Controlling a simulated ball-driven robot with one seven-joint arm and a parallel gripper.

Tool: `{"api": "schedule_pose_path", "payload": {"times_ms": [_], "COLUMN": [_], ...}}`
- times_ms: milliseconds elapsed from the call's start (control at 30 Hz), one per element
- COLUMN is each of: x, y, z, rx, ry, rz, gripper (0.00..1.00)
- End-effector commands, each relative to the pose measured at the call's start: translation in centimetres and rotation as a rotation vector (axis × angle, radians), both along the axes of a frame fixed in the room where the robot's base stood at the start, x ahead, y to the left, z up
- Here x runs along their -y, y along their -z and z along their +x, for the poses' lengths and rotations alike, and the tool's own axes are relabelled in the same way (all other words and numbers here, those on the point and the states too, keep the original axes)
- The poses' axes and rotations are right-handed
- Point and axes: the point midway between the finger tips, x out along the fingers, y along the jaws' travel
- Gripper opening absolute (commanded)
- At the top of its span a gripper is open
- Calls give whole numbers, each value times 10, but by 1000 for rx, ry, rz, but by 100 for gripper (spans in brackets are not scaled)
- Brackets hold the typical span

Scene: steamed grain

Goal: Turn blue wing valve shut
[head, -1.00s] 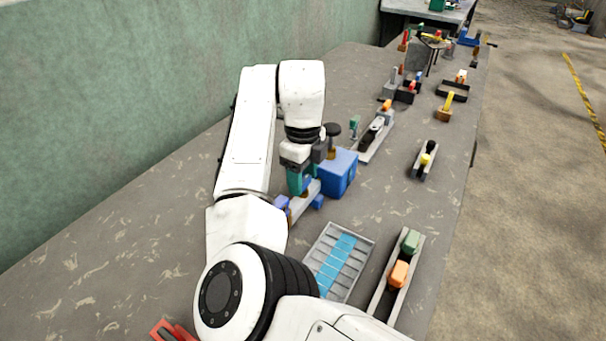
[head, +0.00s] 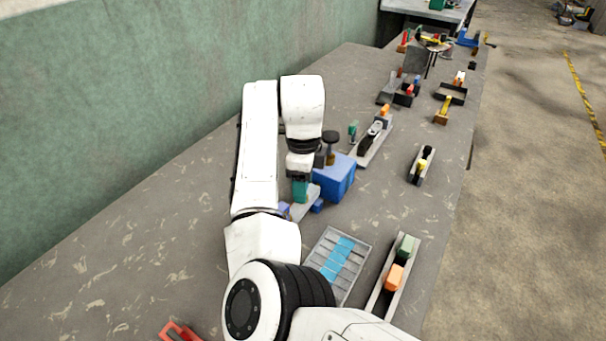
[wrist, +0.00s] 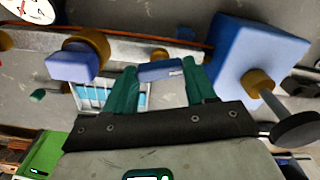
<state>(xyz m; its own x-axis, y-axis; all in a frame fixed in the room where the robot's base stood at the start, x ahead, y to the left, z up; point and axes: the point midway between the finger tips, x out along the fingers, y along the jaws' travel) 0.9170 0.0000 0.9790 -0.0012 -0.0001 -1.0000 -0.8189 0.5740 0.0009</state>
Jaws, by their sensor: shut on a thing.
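My gripper (wrist: 163,85) has two teal fingers, and they are closed on a small blue wing (wrist: 160,70) in the wrist view. A brass stem (wrist: 160,54) shows just behind that wing. A second blue wing (wrist: 73,65) on a brass collar (wrist: 90,45) is to the left, clear of the fingers. In the head view my gripper (head: 301,190) points down over a light grey bar (head: 304,204) beside the blue box (head: 334,180). There the held wing is hidden by the gripper. A blue piece (head: 284,210) shows at the bar's near end.
The blue box (wrist: 240,60), with a brass stem and black knob (wrist: 296,131), stands close to the right finger. A grey tray with blue strips (head: 338,264) and a rail with green and orange blocks (head: 394,276) lie nearer. The wall is at left.

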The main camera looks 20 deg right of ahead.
Motion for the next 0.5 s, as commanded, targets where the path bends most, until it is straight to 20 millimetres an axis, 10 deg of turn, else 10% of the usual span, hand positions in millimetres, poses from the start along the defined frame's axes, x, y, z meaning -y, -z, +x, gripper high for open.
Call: {"api": "schedule_pose_path", "payload": {"times_ms": [500], "x": [0], "y": [-5], "z": [0], "rx": [-1], "ry": [-492], "rz": [-1], "gripper": [25]}}
